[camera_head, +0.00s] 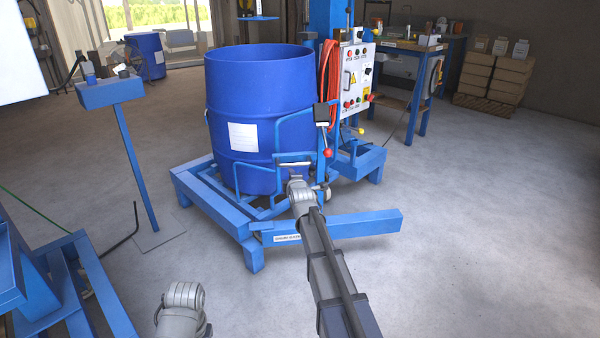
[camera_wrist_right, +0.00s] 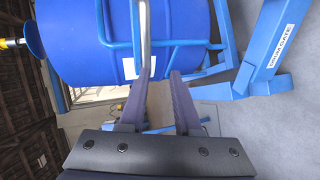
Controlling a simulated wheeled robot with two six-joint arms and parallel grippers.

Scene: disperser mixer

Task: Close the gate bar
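The blue bar labelled as the drum gate (camera_head: 345,226) lies low in front of the drum stand, its right end sticking out past the frame. It also shows in the right wrist view (camera_wrist_right: 262,68). A blue tubular bar (camera_head: 268,158) runs along the front of the blue drum (camera_head: 255,100) and carries a silver handle (camera_head: 293,163). My right gripper (camera_wrist_right: 162,73) is in front of the drum, fingers apart, with the silver handle (camera_wrist_right: 146,35) just beyond the left finger. Whether they touch is unclear.
A control panel (camera_head: 357,75) with a red hose stands behind the drum. A blue pedestal (camera_head: 135,150) stands at the left, and a blue frame (camera_head: 75,270) fills the lower left. The floor (camera_head: 480,220) at the right is clear.

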